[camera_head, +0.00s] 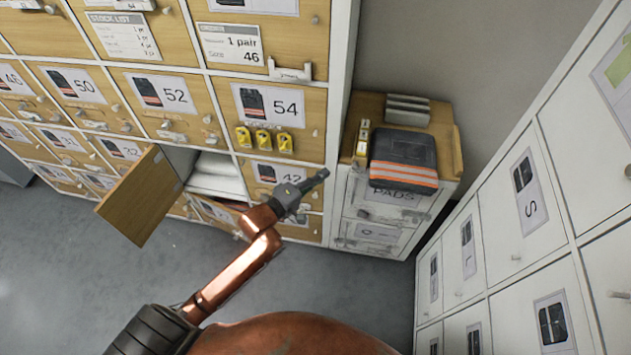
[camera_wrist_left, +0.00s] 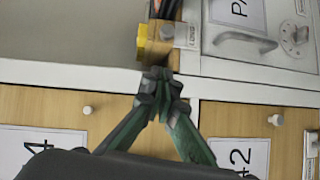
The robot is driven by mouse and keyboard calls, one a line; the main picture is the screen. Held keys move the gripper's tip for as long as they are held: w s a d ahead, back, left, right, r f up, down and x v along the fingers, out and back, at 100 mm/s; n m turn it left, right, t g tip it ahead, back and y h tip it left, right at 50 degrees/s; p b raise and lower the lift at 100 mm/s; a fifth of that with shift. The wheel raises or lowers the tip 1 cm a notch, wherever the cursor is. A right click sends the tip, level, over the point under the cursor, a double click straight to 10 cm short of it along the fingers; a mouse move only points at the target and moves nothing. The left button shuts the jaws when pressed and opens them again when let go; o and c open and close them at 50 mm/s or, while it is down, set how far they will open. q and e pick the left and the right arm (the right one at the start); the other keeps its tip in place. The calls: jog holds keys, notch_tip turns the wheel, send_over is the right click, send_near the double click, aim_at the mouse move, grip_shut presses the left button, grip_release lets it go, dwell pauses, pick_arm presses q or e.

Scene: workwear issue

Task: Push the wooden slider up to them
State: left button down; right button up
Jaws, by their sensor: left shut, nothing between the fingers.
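Folded dark trousers with orange and silver stripes (camera_head: 403,160) lie on top of the small cabinet. A narrow wooden slider with yellow and pale parts (camera_head: 361,145) stands along their left side, with a small gap visible. My left gripper (camera_head: 322,175) is shut and empty, in front of the cabinet and left of the trousers. Its fingertips (camera_wrist_left: 160,80) appear just below the wooden piece in the wrist view; contact cannot be told. My right gripper is not in view.
A plain wooden bar (camera_head: 457,153) edges the cabinet top at the right. Grey stacked pieces (camera_head: 408,109) lie behind the trousers. An open wooden door (camera_head: 140,195) sticks out at the left. White lockers (camera_head: 520,200) stand close at the right. Yellow tags (camera_head: 264,139) hang on door 54.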

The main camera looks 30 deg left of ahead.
aim_at(354, 162)
pick_arm(q)
jog(key=shift+w+d+f+b, duration=0.2)
jog(key=shift+w+d+b, duration=0.15)
jog(key=shift+w+d, duration=0.5)
jog(key=shift+w+d+f+b, duration=0.2)
jog(key=shift+w+d+b, duration=0.2)
jog(key=shift+w+d, duration=0.45)
jog(key=shift+w+d+f+b, duration=0.2)
jog(key=shift+w+d+b, duration=0.15)
jog(key=shift+w+d, duration=0.5)
jog(key=shift+w+a, duration=0.1)
jog(key=shift+a, duration=0.05)
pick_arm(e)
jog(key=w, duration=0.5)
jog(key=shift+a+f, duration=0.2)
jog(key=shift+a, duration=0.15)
pick_arm(q)
jog(key=shift+r, duration=0.1)
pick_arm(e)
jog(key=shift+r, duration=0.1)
